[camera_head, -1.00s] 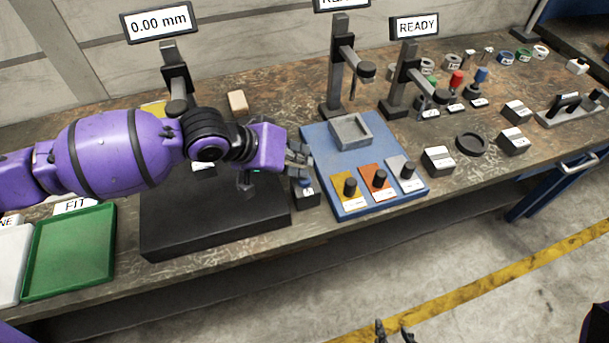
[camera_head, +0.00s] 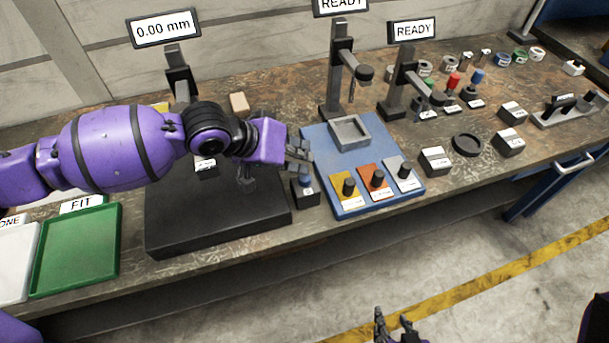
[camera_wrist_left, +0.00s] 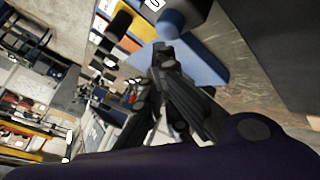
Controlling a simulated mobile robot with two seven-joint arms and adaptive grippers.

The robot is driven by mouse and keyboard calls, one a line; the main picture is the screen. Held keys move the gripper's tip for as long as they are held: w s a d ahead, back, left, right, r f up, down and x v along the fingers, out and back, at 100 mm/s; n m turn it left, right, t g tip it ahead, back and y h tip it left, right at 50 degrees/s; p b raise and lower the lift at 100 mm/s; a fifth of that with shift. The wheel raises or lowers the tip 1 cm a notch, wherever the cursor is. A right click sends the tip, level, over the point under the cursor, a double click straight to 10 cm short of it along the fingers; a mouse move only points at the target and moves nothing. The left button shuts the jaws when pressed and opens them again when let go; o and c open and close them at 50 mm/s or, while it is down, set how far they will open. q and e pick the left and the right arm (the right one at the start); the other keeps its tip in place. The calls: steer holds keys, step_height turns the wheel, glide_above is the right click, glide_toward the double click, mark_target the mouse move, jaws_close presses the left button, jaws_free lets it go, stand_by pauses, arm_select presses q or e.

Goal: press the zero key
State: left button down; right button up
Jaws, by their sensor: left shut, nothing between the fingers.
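The zero key is a dark box with a blue button (camera_head: 305,182), on the bench between the black slab and the blue board. In the left wrist view the blue button (camera_wrist_left: 170,22) shows at the top, beside a white label with a round mark. My left gripper (camera_head: 300,158) is shut and empty, just above and behind the key in the head view; contact is not evident. Its fingers (camera_wrist_left: 162,52) appear close below the button in the wrist view. The display (camera_head: 164,26) reads 0.00 mm. My right gripper (camera_head: 395,322) is open and empty at the bottom edge.
The black slab (camera_head: 215,222) lies under my left arm. The blue board (camera_head: 345,207) beside the key carries yellow, orange and grey knobbed blocks and a grey tray (camera_head: 350,132). A green tray (camera_head: 75,250) is at left. Gauge stands rise behind.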

steer(key=shift+w+r, duration=0.1)
steer(key=shift+r, duration=0.05)
arm_select(q)
step_height(320, 180, up, 5)
steer(key=p, duration=0.2)
steer(key=shift+p, duration=0.3)
arm_select(e)
steer(key=shift+t, duration=0.6)
steer(key=w+r, duration=0.1)
steer(key=r, duration=0.1)
steer(key=w+r, duration=0.2)
steer(key=shift+w+r, duration=0.3)
steer(key=shift+r, duration=0.05)
